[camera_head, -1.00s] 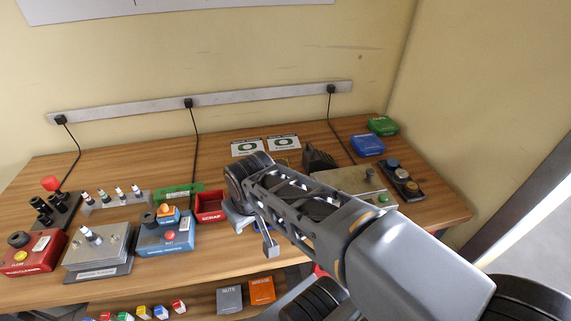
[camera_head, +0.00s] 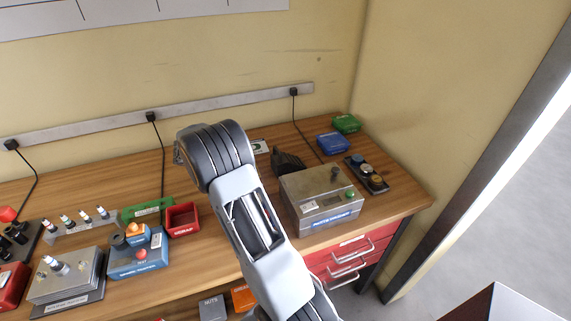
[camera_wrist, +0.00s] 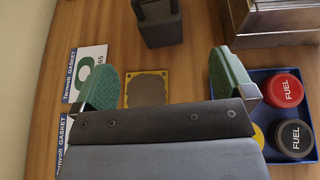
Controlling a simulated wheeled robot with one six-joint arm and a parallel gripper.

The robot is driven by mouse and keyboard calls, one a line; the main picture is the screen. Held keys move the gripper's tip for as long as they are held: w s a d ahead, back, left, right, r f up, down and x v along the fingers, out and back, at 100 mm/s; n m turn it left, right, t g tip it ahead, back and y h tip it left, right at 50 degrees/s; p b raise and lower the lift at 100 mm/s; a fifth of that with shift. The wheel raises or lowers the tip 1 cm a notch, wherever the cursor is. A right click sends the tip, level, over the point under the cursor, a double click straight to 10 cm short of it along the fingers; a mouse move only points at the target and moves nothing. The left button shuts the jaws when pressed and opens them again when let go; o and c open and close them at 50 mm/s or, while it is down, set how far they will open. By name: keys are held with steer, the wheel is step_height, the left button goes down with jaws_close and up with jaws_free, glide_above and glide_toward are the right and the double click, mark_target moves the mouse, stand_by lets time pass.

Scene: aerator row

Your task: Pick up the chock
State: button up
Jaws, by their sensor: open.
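The chock (camera_head: 287,160) appears to be the dark, ridged wedge on the bench, left of the metal parts box in the head view. In the wrist view a dark grey block with a raised loop (camera_wrist: 160,28), probably the same chock, stands at the top middle. My gripper (camera_wrist: 164,66) is open and empty, its two green-padded fingers wide apart. The block lies beyond the fingertips, roughly between their lines, and is not touched. In the head view my arm hides the gripper.
A blue tray (camera_wrist: 256,82) with red and black fuel caps lies by the right finger. A yellow-edged plate (camera_wrist: 149,88) and gasket cards (camera_wrist: 92,60) lie at middle and left. The metal box (camera_head: 322,198) stands right of the chock. A red bin (camera_head: 182,219) is left of my arm.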

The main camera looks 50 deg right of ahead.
mark_target(277, 158)
steer(key=p+x, duration=0.2)
steer(key=x, duration=1.1)
steer(key=shift+d+f, duration=0.1)
steer(key=shift+d, duration=0.3)
steer(key=c, duration=1.2)
steer(key=shift+c, duration=0.4)
